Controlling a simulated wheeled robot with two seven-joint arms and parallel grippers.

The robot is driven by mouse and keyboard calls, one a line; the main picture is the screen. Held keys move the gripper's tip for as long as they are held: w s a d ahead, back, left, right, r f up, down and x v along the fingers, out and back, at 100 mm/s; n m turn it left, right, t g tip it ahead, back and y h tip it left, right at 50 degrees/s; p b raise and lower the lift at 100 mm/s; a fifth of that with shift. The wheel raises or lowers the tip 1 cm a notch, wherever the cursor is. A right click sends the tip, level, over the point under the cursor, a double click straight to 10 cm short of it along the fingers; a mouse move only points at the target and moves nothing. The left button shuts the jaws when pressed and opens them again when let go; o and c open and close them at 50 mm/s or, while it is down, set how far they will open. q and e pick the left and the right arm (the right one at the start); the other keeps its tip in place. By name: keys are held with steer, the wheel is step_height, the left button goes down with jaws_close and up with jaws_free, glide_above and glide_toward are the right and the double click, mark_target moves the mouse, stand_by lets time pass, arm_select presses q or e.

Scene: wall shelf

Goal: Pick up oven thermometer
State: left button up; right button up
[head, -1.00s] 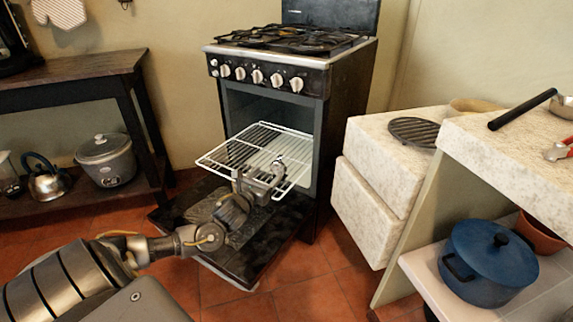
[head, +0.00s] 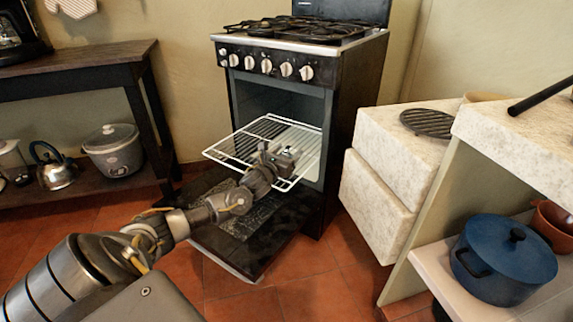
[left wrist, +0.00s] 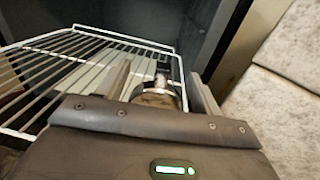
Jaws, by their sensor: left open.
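The oven thermometer (left wrist: 158,92), a small round metal-rimmed thing, stands on the white wire oven rack (head: 228,152), which is pulled out of the open oven. My left gripper (head: 281,155) is over the front right part of the rack. In the left wrist view, my left gripper (left wrist: 160,74) is open, with one finger on each side of the thermometer. The gripper's body hides the near, lower part of the thermometer. In the head view the gripper mostly covers it. My right gripper is not in view.
The oven door (head: 270,240) hangs open below the rack. A stone-topped counter (head: 385,185) stands to the right of the stove, with a blue pot (head: 503,265) on a low shelf. A dark table (head: 85,65) stands at left. The tiled floor in front is clear.

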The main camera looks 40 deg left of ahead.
arm_select(q)
steer(key=shift+w+a, duration=0.15)
steer(key=shift+w, duration=0.35)
steer(key=c, duration=1.2)
steer(key=shift+o, duration=0.2)
